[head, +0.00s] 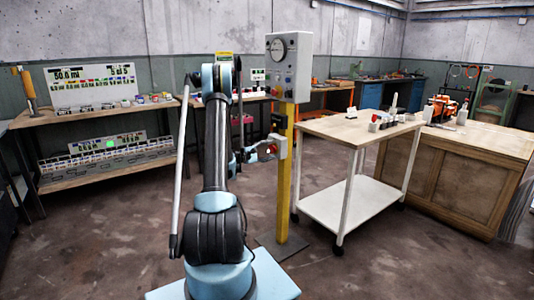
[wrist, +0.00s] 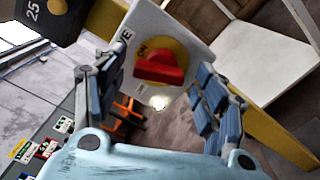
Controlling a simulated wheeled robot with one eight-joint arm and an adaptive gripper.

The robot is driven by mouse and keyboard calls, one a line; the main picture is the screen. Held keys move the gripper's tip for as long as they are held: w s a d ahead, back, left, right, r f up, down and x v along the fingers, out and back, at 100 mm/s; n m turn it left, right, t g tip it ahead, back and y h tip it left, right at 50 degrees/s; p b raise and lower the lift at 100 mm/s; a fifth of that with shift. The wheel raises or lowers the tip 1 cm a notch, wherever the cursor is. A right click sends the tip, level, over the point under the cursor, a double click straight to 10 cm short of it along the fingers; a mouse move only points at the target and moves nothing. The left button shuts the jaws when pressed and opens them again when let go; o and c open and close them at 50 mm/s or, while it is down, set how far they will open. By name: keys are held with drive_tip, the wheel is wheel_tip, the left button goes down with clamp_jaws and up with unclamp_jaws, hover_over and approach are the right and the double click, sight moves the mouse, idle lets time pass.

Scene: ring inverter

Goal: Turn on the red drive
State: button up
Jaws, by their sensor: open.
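A red rotary knob (wrist: 160,69) sits on a yellow disc (wrist: 181,50) on a light grey switch box (wrist: 185,22) in the wrist view. Part of a label ending in "VE" shows on the box's left side. The knob's bar lies roughly crosswise in the picture. My gripper (wrist: 162,78) is open, with one blue-padded finger on each side of the knob. I cannot tell whether either finger touches it. In the head view my gripper (head: 262,152) is at the small grey box (head: 282,143) on the yellow post; the knob is too small to make out there.
The yellow post (head: 284,190) also carries a grey panel (head: 289,67) with a round gauge. A white-legged cart (head: 350,205) stands close on its right, a wooden cabinet (head: 450,180) beyond. Shelves (head: 105,170) stand at left. Floor between is clear.

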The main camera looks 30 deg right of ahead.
drive_tip(key=shift+d, duration=0.25)
drive_tip(key=c, duration=1.1)
drive_tip(key=shift+o, duration=0.2)
drive_tip(key=m, duration=0.4)
drive_tip(key=shift+s+m, duration=0.1)
drive_tip(key=shift+m, duration=0.3)
